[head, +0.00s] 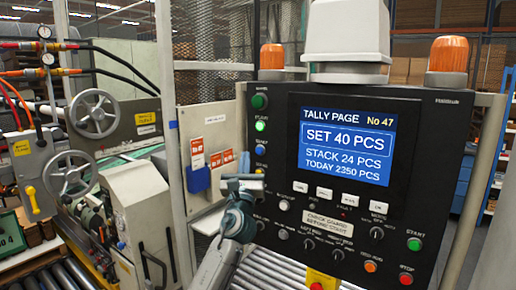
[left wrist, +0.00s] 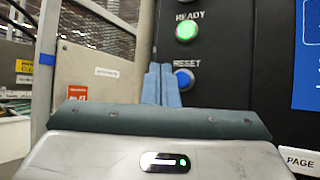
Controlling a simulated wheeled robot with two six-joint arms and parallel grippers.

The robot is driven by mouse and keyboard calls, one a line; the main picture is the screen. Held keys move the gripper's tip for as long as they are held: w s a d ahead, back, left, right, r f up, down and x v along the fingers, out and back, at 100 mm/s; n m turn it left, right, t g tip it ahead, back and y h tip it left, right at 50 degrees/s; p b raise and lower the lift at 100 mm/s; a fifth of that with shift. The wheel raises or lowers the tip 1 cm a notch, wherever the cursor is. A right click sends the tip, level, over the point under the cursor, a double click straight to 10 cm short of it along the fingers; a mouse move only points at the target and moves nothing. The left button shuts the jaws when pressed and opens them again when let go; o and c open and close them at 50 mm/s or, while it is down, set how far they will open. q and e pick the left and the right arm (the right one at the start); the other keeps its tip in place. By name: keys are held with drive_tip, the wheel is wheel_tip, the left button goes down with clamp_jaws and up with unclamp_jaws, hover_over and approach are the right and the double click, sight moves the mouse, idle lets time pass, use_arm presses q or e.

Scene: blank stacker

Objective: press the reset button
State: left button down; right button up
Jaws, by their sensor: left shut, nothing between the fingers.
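My left gripper (head: 244,164) is shut and empty in front of the panel's left edge, just lower left of the button. In the left wrist view its two blue fingertips (left wrist: 160,68) are together, immediately left of the button. I cannot tell whether they touch the panel. My right gripper is not in view.
The lit green READY button (left wrist: 187,31) is directly above the reset button; it also shows in the head view (head: 260,126). Other knobs and a screen (head: 345,146) crowd the panel. A metal post (head: 172,110) and a machine with handwheels (head: 93,114) stand left.

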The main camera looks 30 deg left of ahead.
use_arm(q)
drive_tip(key=shift+s+a+p, duration=0.1)
drive_tip(key=shift+s+p, duration=0.2)
drive_tip(key=shift+s, duration=0.75)
drive_tip(key=shift+f, duration=0.1)
